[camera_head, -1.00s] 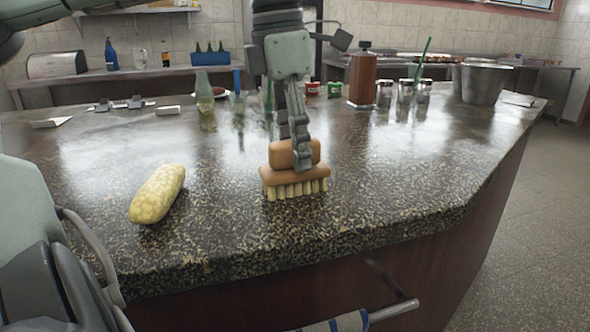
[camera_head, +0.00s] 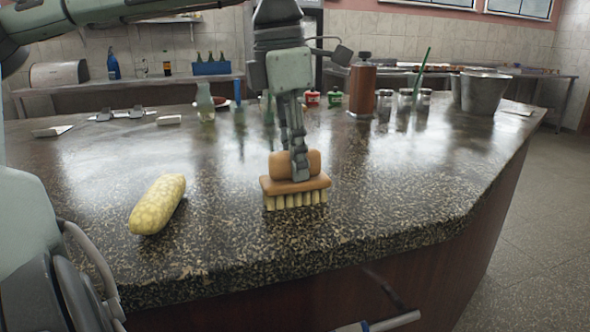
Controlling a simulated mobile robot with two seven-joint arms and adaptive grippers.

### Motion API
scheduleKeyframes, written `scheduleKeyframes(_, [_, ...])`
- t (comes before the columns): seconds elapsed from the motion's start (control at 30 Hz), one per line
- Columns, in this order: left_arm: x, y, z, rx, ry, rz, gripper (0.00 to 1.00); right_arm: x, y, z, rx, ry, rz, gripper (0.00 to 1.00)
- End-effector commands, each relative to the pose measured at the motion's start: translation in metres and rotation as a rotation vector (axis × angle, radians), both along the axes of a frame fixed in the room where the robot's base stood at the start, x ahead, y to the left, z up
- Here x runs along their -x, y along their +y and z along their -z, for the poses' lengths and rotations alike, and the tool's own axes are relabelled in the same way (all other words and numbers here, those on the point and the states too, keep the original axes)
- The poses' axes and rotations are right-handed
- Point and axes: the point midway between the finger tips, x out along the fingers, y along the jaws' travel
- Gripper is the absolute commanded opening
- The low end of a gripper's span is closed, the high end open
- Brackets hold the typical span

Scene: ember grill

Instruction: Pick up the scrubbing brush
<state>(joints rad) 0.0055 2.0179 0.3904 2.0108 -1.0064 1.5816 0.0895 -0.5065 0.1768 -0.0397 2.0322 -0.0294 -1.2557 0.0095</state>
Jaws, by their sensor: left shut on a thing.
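The scrubbing brush (camera_head: 282,186) has a tan wooden body with a raised grip and pale bristles pointing down. It is upright at the near middle of the dark speckled counter (camera_head: 390,190). Its bristles are at or very close to the counter top; I cannot tell if there is a small gap. My left gripper (camera_head: 298,165) reaches down from above and is shut on the brush's raised grip. The fingers hide part of that grip, and the far finger is mostly hidden.
A yellow corn cob (camera_head: 158,205) lies left of the brush. Farther back stand a brown bottle (camera_head: 362,90), several glass jars, red and green tins, and metal buckets (camera_head: 485,92). The counter around the brush is clear; its front edge is near.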

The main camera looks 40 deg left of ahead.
Motion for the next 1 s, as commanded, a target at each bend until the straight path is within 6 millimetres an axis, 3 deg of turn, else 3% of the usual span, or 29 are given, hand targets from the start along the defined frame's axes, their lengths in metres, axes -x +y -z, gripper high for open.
scheduleKeyframes(0.17, [0.000,0.000,-0.008,-0.001,-0.002,-0.001,0.00,0.000,0.000,0.000,0.000,-0.001,0.000,0.40])
scheduleKeyframes(0.4, [0.001,0.000,-0.046,-0.001,-0.004,-0.001,0.00,0.001,0.000,0.003,-0.002,0.000,-0.001,0.40])
scheduleKeyframes(0.57, [0.037,0.007,-0.064,0.003,-0.010,0.002,0.00,0.005,-0.001,0.008,0.004,0.021,0.002,0.40])
scheduleKeyframes(0.8, [0.085,0.017,-0.093,0.002,-0.007,0.001,0.00,0.000,0.001,-0.016,0.006,-0.010,0.000,0.40])
scheduleKeyframes(1.0, [0.108,0.022,-0.107,0.001,-0.003,0.001,0.00,0.002,-0.001,-0.022,0.013,-0.008,0.001,0.40])
